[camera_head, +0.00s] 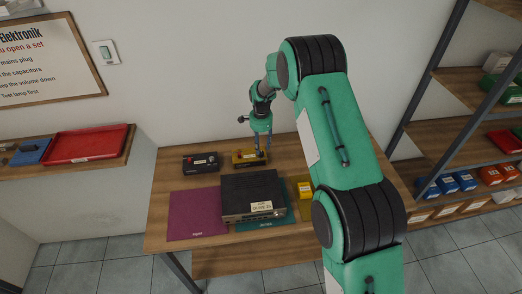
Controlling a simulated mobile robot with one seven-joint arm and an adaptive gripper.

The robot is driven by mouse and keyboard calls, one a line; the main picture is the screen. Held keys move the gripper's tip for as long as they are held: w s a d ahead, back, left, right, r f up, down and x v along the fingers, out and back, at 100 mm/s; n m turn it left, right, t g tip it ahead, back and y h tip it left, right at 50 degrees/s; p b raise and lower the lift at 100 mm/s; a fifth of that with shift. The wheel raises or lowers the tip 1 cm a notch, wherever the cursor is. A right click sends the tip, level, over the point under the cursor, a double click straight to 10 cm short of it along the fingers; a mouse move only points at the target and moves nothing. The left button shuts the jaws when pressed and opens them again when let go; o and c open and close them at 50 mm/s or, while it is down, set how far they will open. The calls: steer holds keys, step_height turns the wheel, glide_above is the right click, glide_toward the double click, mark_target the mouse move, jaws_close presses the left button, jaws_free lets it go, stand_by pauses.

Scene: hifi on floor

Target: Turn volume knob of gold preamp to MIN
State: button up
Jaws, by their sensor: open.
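The gold preamp (244,162) is a small yellow-gold box at the back of the wooden table, behind the large dark hi-fi unit. It has a pale label on its front or top. My gripper (262,151) points down over its right part, with the fingertips at or just above the box. The gripper is open. The volume knob is too small to make out, and the fingers partly cover the place where they meet the preamp. I cannot tell whether they touch it.
A black box (201,168) stands left of the preamp. The dark hi-fi unit (250,190) stands in front on a teal mat (268,220). A purple mat (193,221) lies left and a yellow item (305,189) right. Shelves (460,140) stand at the right.

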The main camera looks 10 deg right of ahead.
mark_target(261, 152)
steer(key=shift+f, duration=1.9)
jaws_close()
